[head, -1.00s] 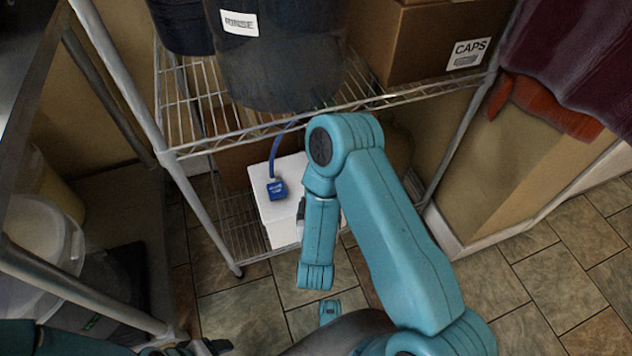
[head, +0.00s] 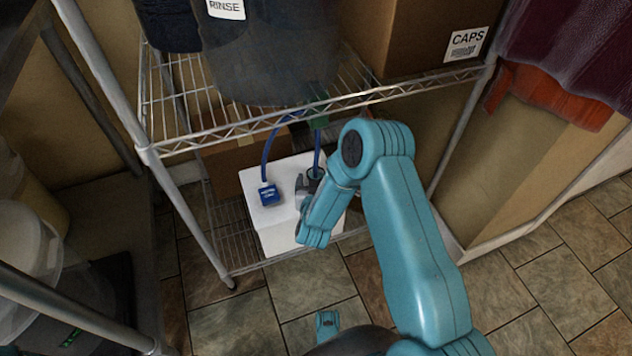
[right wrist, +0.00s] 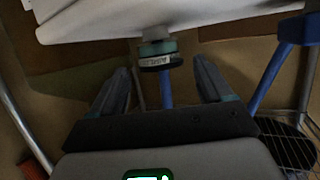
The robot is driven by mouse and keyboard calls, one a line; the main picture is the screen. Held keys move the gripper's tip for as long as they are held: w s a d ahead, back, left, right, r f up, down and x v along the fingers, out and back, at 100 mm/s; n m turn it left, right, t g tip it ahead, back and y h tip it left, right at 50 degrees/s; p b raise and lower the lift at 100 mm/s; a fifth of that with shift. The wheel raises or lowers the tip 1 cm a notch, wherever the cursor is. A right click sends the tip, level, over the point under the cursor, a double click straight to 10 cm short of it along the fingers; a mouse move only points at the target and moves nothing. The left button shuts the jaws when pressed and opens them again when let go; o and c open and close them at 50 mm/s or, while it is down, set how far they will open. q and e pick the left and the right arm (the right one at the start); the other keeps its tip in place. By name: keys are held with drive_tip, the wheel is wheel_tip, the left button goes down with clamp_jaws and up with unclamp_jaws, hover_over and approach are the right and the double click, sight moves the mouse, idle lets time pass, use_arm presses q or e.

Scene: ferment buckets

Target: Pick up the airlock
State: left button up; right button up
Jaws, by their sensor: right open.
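The airlock, a small short cylinder with a pale label and a green band (right wrist: 158,56), is at the white box (right wrist: 90,18) in the right wrist view. In the head view it shows as a small dark piece (head: 315,172) on top of the white box (head: 277,218), partly hidden by my gripper. My right gripper (head: 306,184) is just in front of it, over the box. In the right wrist view the gripper (right wrist: 162,78) has its fingers apart, with the airlock lined up between them near the tips. Contact cannot be told. My left gripper is out of view.
Above is a wire shelf (head: 180,105) with a dark RINSE bucket (head: 270,60) and a CAPS carton (head: 415,40). Shelf posts stand at the sides. Tiled floor (head: 540,290) is clear at right.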

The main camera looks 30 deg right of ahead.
drive_tip(key=x, duration=0.2)
drive_tip(key=shift+w+d+f, duration=0.15)
drive_tip(key=shift+w, duration=0.1)
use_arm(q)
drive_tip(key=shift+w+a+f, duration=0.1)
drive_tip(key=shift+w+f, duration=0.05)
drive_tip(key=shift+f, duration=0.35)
use_arm(e)
drive_tip(key=c, duration=1.1)
